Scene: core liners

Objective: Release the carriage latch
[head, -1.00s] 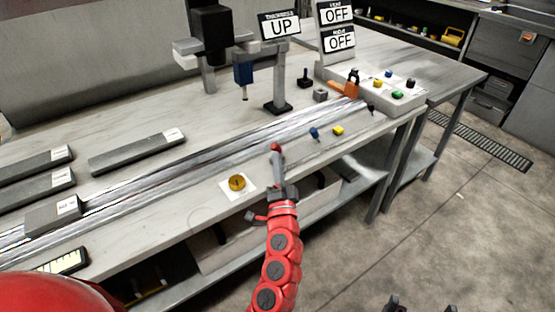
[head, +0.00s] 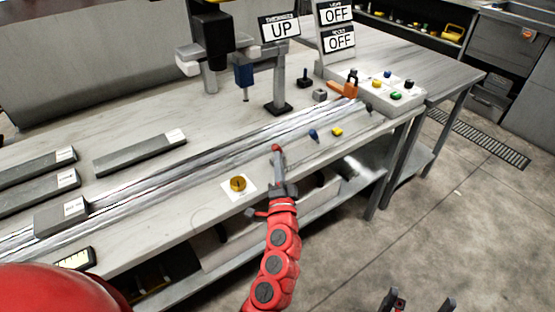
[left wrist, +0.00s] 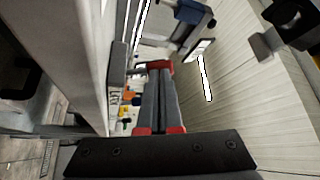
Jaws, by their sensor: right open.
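A long metal rail (head: 215,152) runs diagonally along the bench. An orange piece with a dark knob (head: 345,89) sits at its far right end. A blue knob (head: 313,134) and a yellow knob (head: 337,132) stand along the front edge. I cannot tell which part is the carriage latch. My left gripper (head: 277,152) is over the bench's front edge, left of the blue knob. In the left wrist view its two dark fingers (left wrist: 158,98) lie side by side, shut, with nothing visible between them. My right gripper (head: 420,303) is open and empty at the bottom right, away from the bench.
A grey block (head: 62,219) sits on the rail's left end. A dark post tool (head: 212,40) overhangs the bench. A button panel (head: 385,95) stands right. A gold disc (head: 238,184) lies near the front.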

